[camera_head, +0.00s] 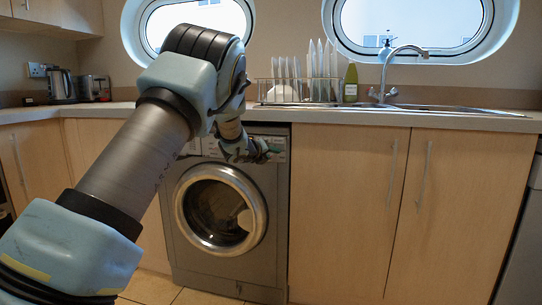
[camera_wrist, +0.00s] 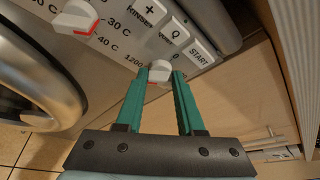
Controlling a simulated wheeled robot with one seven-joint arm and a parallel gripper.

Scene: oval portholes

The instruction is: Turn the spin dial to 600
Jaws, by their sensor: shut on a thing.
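The washing machine (camera_head: 182,245) is grey and stands under the counter. In the wrist view its white panel carries the small white spin dial (camera_wrist: 160,68), with a bit of red at its lower edge and a "1200" label on its left. My gripper (camera_wrist: 160,75) has its green fingertips closed on the two sides of this dial. In the head view my gripper (camera_head: 267,149) is at the right end of the panel, and the dial is too small to make out. The number 600 and the dial's exact setting cannot be read.
A second dial (camera_wrist: 76,17) with a red pointer and temperature marks sits to the left. Buttons, including the START button (camera_wrist: 198,56), lie just above and right of my fingers. The round door (camera_head: 222,210) is shut. Cupboards (camera_head: 345,210) stand to the right.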

